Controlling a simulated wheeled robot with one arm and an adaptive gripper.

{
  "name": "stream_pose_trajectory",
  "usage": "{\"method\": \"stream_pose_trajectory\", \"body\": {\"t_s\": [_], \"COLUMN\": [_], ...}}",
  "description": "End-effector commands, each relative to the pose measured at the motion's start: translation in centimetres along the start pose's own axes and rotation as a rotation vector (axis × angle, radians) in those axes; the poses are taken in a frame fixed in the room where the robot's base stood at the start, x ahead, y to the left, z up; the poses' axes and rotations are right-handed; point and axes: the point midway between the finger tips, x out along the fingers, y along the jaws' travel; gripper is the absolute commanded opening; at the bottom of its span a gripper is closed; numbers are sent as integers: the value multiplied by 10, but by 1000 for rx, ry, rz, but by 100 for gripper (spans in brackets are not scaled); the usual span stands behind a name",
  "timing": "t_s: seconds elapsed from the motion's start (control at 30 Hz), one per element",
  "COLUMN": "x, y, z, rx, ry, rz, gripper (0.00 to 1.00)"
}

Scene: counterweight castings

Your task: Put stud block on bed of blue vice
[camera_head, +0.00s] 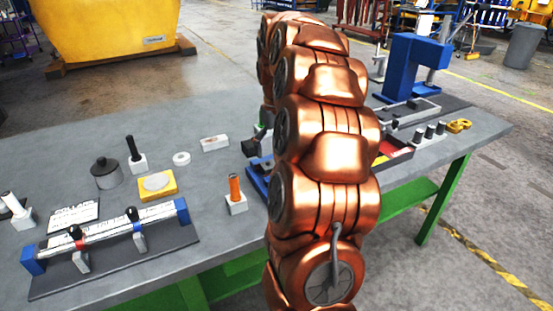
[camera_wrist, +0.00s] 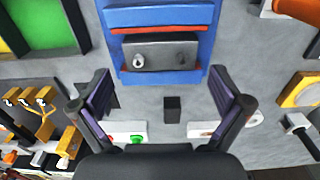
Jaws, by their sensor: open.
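The blue vice (camera_wrist: 160,17) is at the top of the wrist view; in the head view my arm hides most of it and a blue edge (camera_head: 256,184) shows. A grey block (camera_wrist: 160,55) with two small round features lies between the vice's red-edged parts; I cannot tell whether it is the stud block or part of the vice. My gripper (camera_wrist: 163,100) is open, with nothing held between its fingers, in front of the vice. A small dark block (camera_wrist: 172,108) shows between the fingers, apart from both.
A white block (camera_head: 215,143), an orange-handled piece (camera_head: 236,190), a black-handled piece (camera_head: 135,157) and a yellow block with a disc (camera_head: 157,185) stand left of my arm. A blue press (camera_head: 410,68) stands at the back right.

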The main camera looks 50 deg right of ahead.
Motion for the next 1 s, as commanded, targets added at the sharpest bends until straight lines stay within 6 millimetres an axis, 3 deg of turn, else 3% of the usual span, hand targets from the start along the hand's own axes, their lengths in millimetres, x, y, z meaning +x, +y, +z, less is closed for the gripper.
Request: {"method": "stream_pose_trajectory", "body": {"t_s": [0.5, 1.0], "x": [-62, -78], "y": [0, -1], "z": [-1, 0], "rx": [1, 0], "ry": [4, 1], "rz": [1, 0], "gripper": [100, 100]}}
